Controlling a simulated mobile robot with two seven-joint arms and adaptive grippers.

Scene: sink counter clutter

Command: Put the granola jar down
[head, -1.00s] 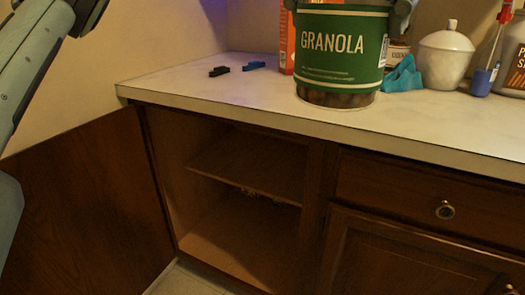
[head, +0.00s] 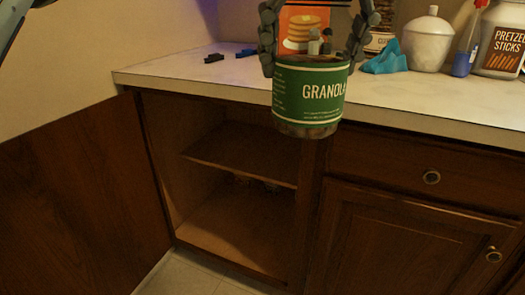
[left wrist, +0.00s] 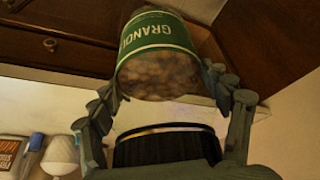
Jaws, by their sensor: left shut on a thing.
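The granola jar (head: 308,98) has a green label with white lettering and a clear base showing brown contents. In the head view it is upright in the air, overlapping the counter's front edge and the cabinet's right side. My left gripper (head: 310,63) is shut on it, with one segmented finger on each side near its top. My right gripper is not in view.
The open cabinet (head: 240,158) has a shelf and a door (head: 80,190) swung left. On the counter (head: 170,75) are a pancake box (head: 303,25), blue cloth (head: 385,60), white lidded pot (head: 427,42), spray bottle (head: 465,50) and pretzel jar (head: 503,40). The counter's left part is mostly clear.

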